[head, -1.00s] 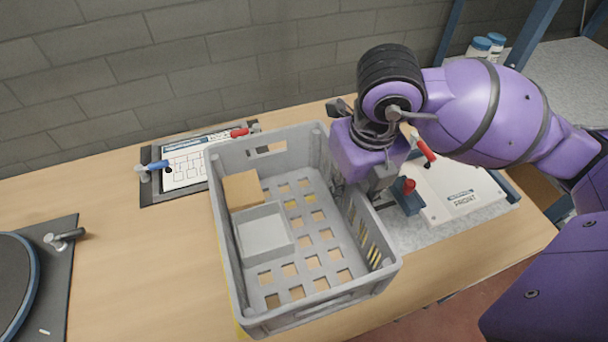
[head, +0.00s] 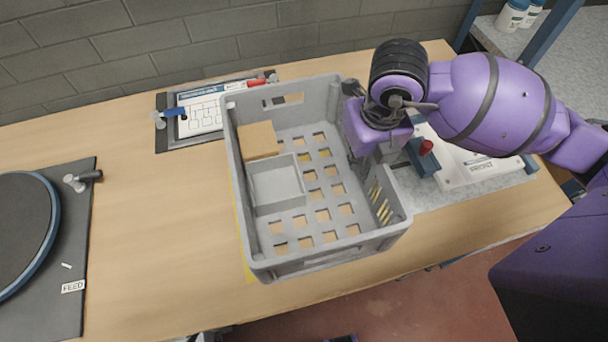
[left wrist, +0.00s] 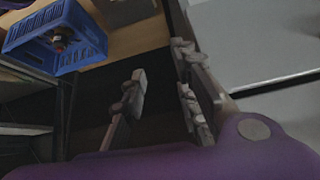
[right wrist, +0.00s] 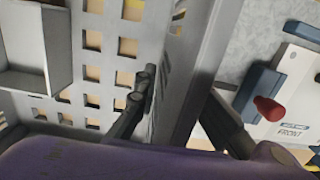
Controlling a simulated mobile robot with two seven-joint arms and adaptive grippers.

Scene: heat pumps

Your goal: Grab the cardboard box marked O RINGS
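A small brown cardboard box (head: 258,140) lies in the back left corner of the grey crate (head: 328,265). No marking is readable on it, so I cannot tell if it says O RINGS. My right gripper is at the crate's right wall, its fingers (right wrist: 180,92) apart on either side of that wall, one inside and one outside. In the head view its fingertips are largely hidden by the arm and the wall. My left gripper (left wrist: 160,68) is open and empty, outside the head view.
A grey open bin (head: 277,186) stands in the crate in front of the cardboard box. A clipboard-like panel (head: 200,118) lies behind, a turntable (head: 22,225) at left, a white FRONT panel (head: 470,165) at right. A blue crate (left wrist: 75,48) shows in the left wrist view.

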